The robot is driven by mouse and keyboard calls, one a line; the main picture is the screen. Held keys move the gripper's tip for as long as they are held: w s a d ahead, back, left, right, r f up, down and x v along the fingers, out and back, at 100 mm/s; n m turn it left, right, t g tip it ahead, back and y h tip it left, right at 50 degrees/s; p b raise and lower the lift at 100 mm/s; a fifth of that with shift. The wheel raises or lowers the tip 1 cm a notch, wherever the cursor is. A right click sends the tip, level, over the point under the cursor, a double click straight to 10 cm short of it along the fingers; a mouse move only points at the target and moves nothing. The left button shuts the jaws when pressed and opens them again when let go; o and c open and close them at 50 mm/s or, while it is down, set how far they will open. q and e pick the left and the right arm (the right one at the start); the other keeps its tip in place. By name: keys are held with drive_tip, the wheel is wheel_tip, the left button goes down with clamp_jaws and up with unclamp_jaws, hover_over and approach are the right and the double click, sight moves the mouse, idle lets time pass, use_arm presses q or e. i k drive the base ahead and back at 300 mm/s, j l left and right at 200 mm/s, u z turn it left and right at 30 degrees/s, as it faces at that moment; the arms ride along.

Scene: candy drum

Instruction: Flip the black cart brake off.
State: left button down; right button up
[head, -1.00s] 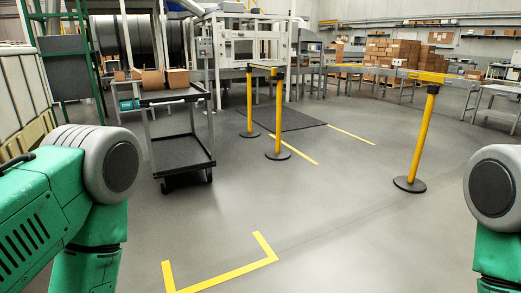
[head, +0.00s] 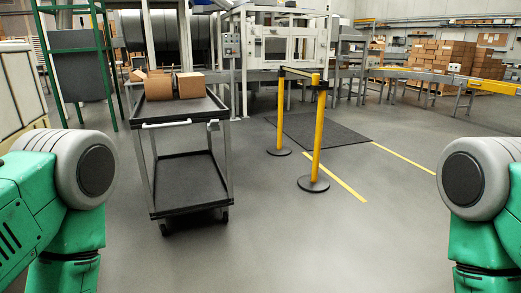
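The black cart (head: 188,207) stands upright ahead of me, left of the middle, with a top shelf and a lower shelf on metal posts. A white handle (head: 181,123) runs along the near edge of its top shelf. Cardboard boxes (head: 189,85) sit on the top shelf. The brake cannot be made out; small wheels (head: 164,229) show under the lower shelf. Parts of both my arms show at the left and right edges, well short of the cart. Neither gripper is in view.
Two yellow posts (head: 317,135) on black bases, joined by a belt, stand right of the cart by a dark mat (head: 318,128). A green frame (head: 104,60) stands behind left. A pale container (head: 20,95) is at the left edge. The floor before the cart is clear.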

sight(215, 122)
drive_tip(key=i+z, duration=0.1)
drive_tip(key=i, duration=0.6)
drive_tip(key=i+j+z, duration=0.1)
drive_tip(key=i, duration=0.6)
drive_tip(key=i+j+z, duration=0.1)
drive_tip(key=i, duration=0.65)
drive_tip(key=j, duration=0.1)
